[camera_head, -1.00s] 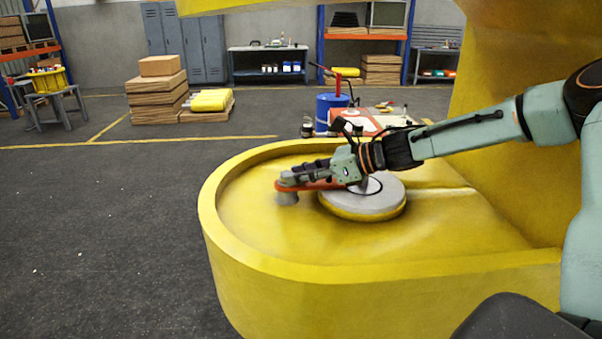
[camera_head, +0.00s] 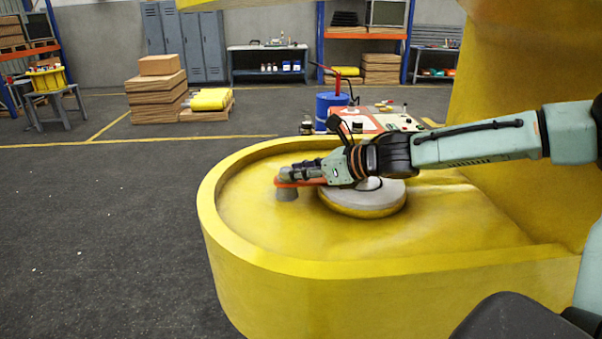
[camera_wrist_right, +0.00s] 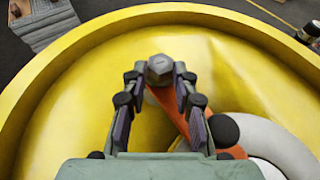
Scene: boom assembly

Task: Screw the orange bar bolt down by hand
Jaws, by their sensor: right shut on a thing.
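The orange bar (camera_head: 312,182) lies flat over the yellow boom end, from a short grey post (camera_head: 287,194) to the pale round disc (camera_head: 366,203). In the right wrist view, the bar (camera_wrist_right: 180,117) runs under the grey hex head of the bolt (camera_wrist_right: 159,68). My right gripper (camera_head: 288,173) is at the bar's left end. In the wrist view its two fingertips (camera_wrist_right: 159,75) close on opposite sides of the bolt head. The bolt's shank is hidden. My left gripper is not in view.
The yellow boom end has a raised curved rim (camera_head: 212,215) around the bar and disc. A blue drum (camera_head: 330,105), stacked boxes (camera_head: 157,90) and shelving stand farther back.

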